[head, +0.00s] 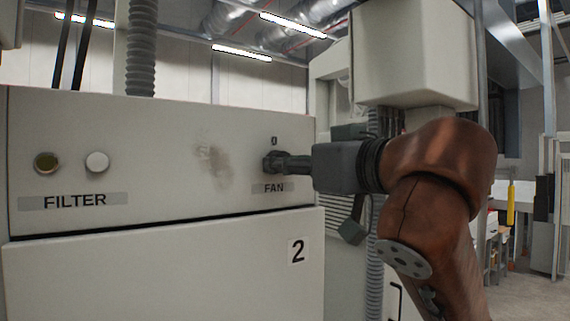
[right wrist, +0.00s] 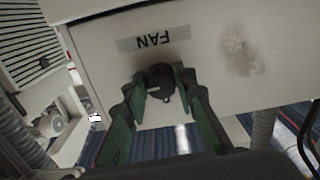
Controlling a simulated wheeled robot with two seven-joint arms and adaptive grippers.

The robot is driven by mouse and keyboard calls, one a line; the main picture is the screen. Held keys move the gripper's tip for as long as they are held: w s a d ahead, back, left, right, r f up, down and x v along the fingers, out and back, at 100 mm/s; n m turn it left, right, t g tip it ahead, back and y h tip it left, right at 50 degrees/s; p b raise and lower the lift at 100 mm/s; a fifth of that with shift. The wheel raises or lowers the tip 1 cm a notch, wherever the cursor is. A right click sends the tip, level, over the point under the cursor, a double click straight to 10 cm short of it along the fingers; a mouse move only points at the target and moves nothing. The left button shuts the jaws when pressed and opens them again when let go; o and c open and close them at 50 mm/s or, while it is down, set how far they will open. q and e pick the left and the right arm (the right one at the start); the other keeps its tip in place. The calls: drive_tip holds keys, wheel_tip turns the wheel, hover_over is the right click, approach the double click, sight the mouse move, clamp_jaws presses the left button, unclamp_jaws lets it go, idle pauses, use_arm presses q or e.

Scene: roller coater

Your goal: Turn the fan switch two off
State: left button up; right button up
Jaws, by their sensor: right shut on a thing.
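The fan switch (head: 270,162) is a dark rotary knob on the pale cabinet panel, just above the FAN label (head: 273,188). My right gripper (head: 280,162) reaches in from the right and is shut on the knob. In the right wrist view the black knob (right wrist: 160,80) sits between the two green fingers (right wrist: 160,88), beneath the upside-down FAN label (right wrist: 153,39). The fingers partly hide the knob's sides. My left gripper is out of view.
On the same panel to the left are a dark yellowish button (head: 46,162) and a white button (head: 97,162) over the FILTER label (head: 75,201). A brown smudge (head: 213,160) marks the panel. A grey corrugated hose (head: 141,50) rises behind the cabinet.

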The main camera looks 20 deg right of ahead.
drive_tip(key=n+p, duration=0.2)
drive_tip(key=n, duration=0.3)
drive_tip(key=n+p, duration=0.2)
drive_tip(key=n, duration=0.4)
drive_tip(key=n+p, duration=0.2)
drive_tip(key=n, duration=0.4)
drive_tip(key=shift+d+r+p, duration=0.15)
drive_tip(key=shift+r+p, duration=0.1)
drive_tip(key=shift+p, duration=0.15)
drive_tip(key=shift+f+n, duration=0.1)
drive_tip(key=shift+n, duration=0.2)
drive_tip(key=o, duration=0.8)
drive_tip(key=shift+c, duration=0.2)
drive_tip(key=o, duration=0.4)
drive_tip(key=shift+s, duration=0.2)
drive_tip(key=shift+w, duration=0.1)
